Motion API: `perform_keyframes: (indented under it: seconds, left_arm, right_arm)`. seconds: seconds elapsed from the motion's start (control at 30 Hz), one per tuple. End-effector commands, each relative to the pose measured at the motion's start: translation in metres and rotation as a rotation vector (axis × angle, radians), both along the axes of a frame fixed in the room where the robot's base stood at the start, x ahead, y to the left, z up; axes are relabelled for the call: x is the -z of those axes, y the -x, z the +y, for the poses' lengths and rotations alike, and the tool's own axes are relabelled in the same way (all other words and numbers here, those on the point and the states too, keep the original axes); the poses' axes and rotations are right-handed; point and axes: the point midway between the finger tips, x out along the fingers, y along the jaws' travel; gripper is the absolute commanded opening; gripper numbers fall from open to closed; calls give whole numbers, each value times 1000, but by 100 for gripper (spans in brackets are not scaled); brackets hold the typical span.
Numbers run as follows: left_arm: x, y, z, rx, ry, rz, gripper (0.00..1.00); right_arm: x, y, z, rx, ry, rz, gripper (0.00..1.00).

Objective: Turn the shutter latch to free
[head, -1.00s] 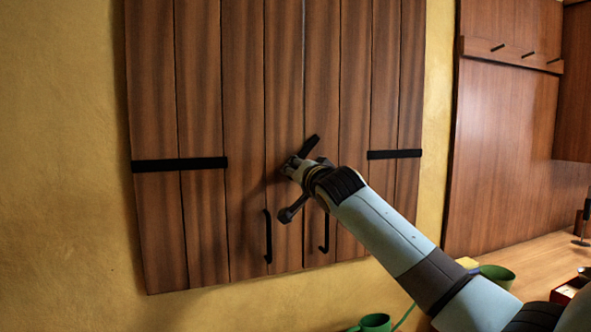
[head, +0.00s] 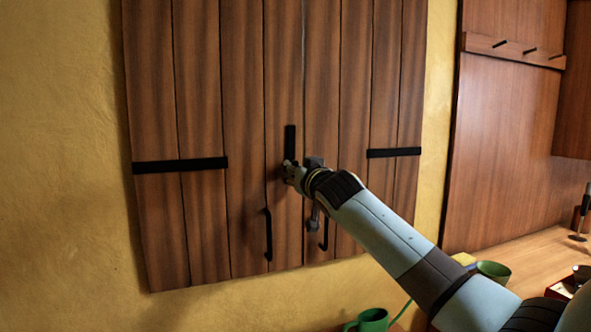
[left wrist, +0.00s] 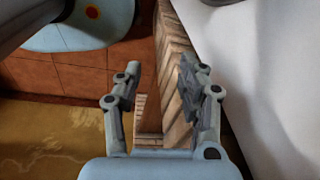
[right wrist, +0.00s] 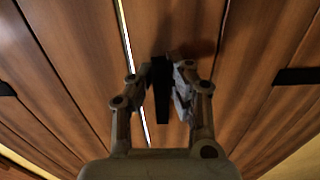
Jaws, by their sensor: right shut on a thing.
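The wooden shutter (head: 240,110) has a black latch bar (head: 290,140) near its middle seam. The bar now stands upright against the left leaf, and its lower part is hidden by my right gripper (head: 290,172). In the right wrist view the dark latch (right wrist: 161,100) lies between the fingers of my right gripper (right wrist: 160,76), which is shut on it.
Two black pull handles (head: 268,235) hang low on the shutter leaves. Black hinge straps (head: 180,165) cross the leaves' sides. A wooden edge (left wrist: 178,70) lies beyond my left fingers.

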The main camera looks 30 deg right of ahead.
Motion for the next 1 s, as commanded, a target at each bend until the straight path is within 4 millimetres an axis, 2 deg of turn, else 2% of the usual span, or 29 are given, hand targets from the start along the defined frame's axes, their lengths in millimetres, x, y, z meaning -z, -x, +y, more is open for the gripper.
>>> perform_keyframes:
  seconds: [0.57,0.6,0.73,1.0]
  left_arm:
    - [-1,0,0,0,0,0,40]
    - [-1,0,0,0,0,0,40]
    - [-1,0,0,0,0,0,40]
    - [-1,1,1,0,-1,1,40]
  right_arm:
    - [-3,0,0,-1,28,2,0]
    - [-3,0,0,-1,28,2,20]
    - [-2,0,0,-1,27,2,37]
    - [-1,0,0,-1,26,5,38]
